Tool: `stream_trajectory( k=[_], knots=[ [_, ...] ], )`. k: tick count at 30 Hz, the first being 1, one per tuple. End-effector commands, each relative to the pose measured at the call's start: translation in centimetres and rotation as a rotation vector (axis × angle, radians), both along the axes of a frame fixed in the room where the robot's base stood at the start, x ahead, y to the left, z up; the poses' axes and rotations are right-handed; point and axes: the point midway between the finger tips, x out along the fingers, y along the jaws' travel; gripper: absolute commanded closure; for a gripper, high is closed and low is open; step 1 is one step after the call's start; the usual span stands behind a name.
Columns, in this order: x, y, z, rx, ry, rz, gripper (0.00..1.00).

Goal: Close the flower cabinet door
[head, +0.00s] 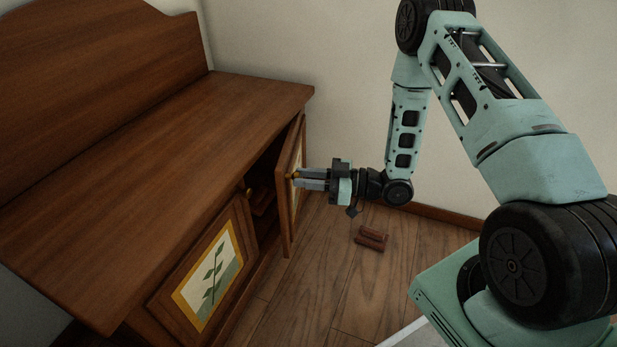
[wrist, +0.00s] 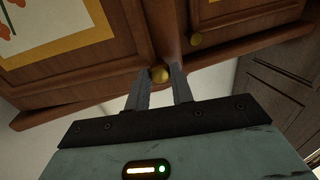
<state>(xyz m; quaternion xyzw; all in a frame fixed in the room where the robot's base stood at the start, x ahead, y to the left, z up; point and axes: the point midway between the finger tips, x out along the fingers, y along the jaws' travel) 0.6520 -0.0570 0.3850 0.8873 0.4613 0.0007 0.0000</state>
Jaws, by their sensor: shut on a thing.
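The flower cabinet door (head: 289,225) stands swung out from the right end of the wooden cabinet and shows nearly edge-on in the head view. Its panel with orange flowers in a yellow frame (wrist: 50,30) is at the upper left in the wrist view. My gripper (head: 297,181) reaches the door from the right. In the wrist view, its fingers (wrist: 160,84) are on either side of the door's round brass knob (wrist: 160,74), and it is shut on this knob. In the head view the fingers largely hide the knob.
The leaf-painted door (head: 209,276) is beside the opening; its brass knob (head: 249,191) shows. The dark cabinet opening (head: 262,170) lies between the doors. A small reddish-brown object (head: 371,239) lies on the wooden floor, which is otherwise clear nearby. A wall (head: 330,60) stands behind.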

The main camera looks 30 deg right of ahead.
Motion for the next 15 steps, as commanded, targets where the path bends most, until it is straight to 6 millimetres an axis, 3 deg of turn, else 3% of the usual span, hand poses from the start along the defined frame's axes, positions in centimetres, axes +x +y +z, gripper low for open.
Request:
stream_trajectory(
  k=[9,15],
  knots=[
    [2.8,5.2,0.2,0.003,-0.002,-0.170,1.00],
    [4.4,7.2,0.1,0.000,-0.001,-0.253,1.00]
  ],
)
